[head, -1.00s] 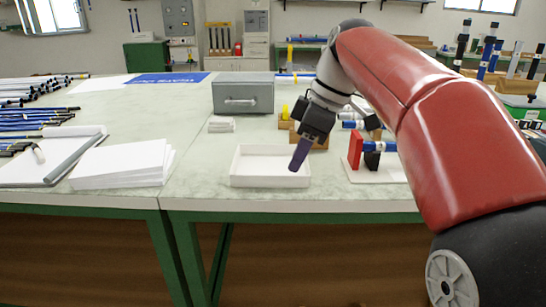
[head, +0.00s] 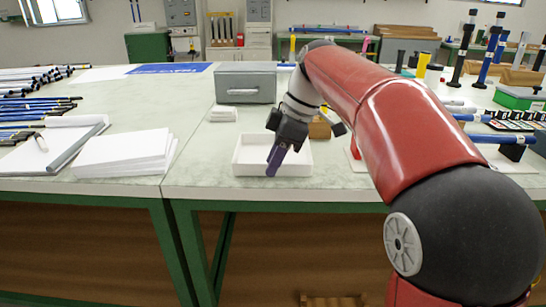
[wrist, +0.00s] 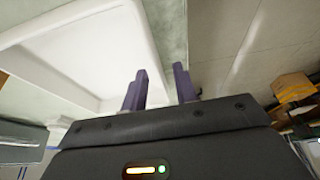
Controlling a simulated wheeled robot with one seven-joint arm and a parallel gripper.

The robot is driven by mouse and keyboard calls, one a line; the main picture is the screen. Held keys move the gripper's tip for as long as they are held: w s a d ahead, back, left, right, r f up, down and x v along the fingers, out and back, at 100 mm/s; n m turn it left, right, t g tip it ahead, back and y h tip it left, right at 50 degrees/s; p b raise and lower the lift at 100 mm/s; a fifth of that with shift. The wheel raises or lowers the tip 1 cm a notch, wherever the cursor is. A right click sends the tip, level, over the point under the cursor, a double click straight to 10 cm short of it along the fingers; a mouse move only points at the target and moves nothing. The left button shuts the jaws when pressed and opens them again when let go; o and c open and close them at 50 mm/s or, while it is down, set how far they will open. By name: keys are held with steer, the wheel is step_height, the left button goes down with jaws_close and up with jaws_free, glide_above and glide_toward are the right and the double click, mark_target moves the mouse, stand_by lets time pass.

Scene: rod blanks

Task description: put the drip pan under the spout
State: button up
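A shallow white rectangular tray, which looks like the drip pan (head: 246,169), sits near the front edge of the bench in the head view. Its pale rim (wrist: 150,40) and floor fill the upper left of the wrist view. My gripper (head: 273,165) points down with its purple fingers in front of the pan's middle-right part. I cannot tell whether a finger touches the rim. I cannot make out a spout.
A grey metal box (head: 245,83) stands behind the pan, with a small white stack (head: 222,114) before it. A paper stack (head: 124,153) lies to the left. Blue rods on stands (head: 508,139) are at the right. My arm hides part of the bench.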

jaws_close()
steer(key=shift+r, duration=0.15)
